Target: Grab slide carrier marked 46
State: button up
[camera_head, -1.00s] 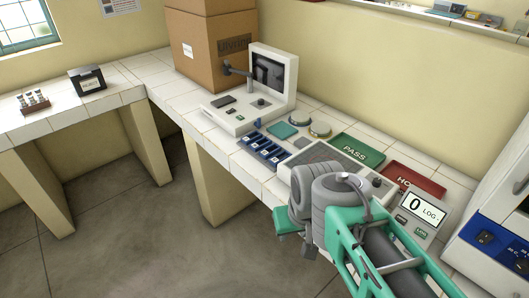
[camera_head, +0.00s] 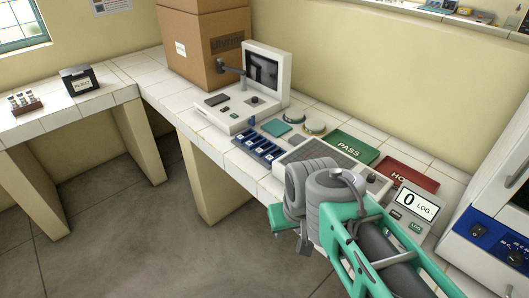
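A row of blue slide carriers (camera_head: 258,149) with small white labels lies on the tiled bench, left of a grey panel. The numbers on the labels are too small to read, so I cannot tell which one is marked 46. My gripper (camera_head: 281,222) is only partly visible at the lower end of my teal and grey arm, by the bench's front edge. My arm hides most of it, and I cannot see its fingertips clearly. It appears apart from the blue carriers, nearer the camera and to their right.
A microscope-like device with a screen (camera_head: 265,70) stands behind the carriers, before a cardboard box (camera_head: 205,65). A green PASS tray (camera_head: 352,146), a red tray (camera_head: 405,173) and a LOG display (camera_head: 415,205) lie to the right. A white cabinet (camera_head: 500,205) stands far right.

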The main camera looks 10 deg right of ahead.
aim_at(259, 140)
jog(key=u, duration=0.3)
jog(key=i, duration=0.35)
jog(key=u, duration=1.15)
jog(key=i, duration=1.05)
jog(key=u, duration=0.35)
